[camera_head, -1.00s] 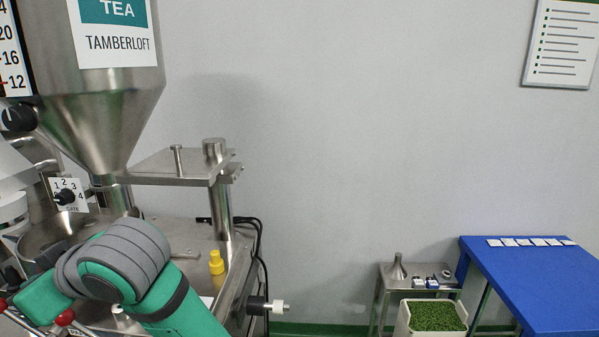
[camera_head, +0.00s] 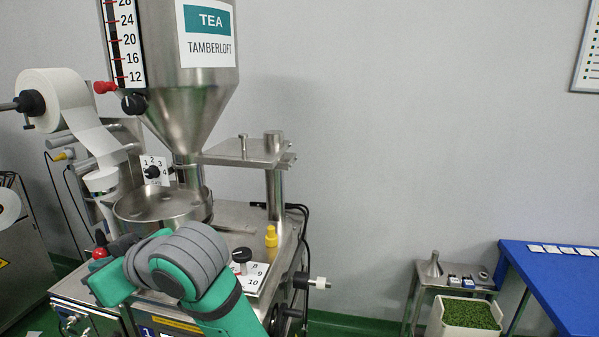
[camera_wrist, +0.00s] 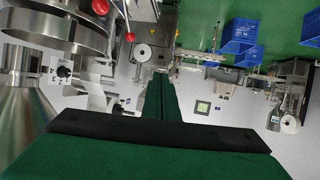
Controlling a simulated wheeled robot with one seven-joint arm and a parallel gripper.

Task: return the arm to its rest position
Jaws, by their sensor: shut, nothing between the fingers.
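My green and grey arm (camera_head: 190,275) is bent in front of the tea packing machine (camera_head: 227,213) in the head view. My gripper is not clear there. In the wrist view my gripper (camera_wrist: 161,82) is shut and empty, its two narrow green fingers side by side beyond a black bar. The fingers point into open space and touch nothing that I can see. The wrist picture looks tilted over, with the green floor (camera_wrist: 215,20) at the top.
A blue table (camera_head: 555,285), a small steel stand (camera_head: 452,290) and a bin of green granules (camera_head: 468,314) are at right. Blue crates (camera_wrist: 238,37) show in the wrist view.

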